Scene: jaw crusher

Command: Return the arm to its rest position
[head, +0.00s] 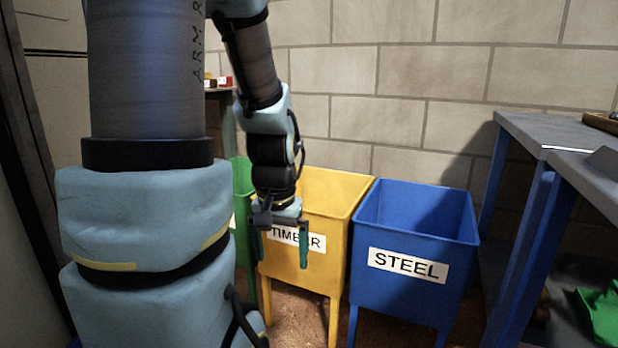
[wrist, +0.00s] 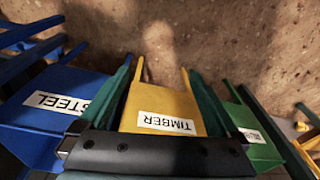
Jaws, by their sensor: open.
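My arm reaches across the left half of the head view, with the forearm hanging down. My gripper (head: 281,250) is open and empty, its two green fingers pointing down in front of the yellow TIMBER bin (head: 335,270). In the wrist view, my gripper (wrist: 160,90) shows its dark palm and two spread green fingers, with the TIMBER bin (wrist: 165,100) seen between them. I cannot tell whether the fingers touch the bin.
A blue STEEL bin (head: 420,230) stands right of the yellow one, and a green bin (head: 242,190) stands left, partly hidden by my arm. A grey-topped blue table (head: 545,130) is at the right. A green object (head: 602,312) lies at lower right. A block wall stands behind.

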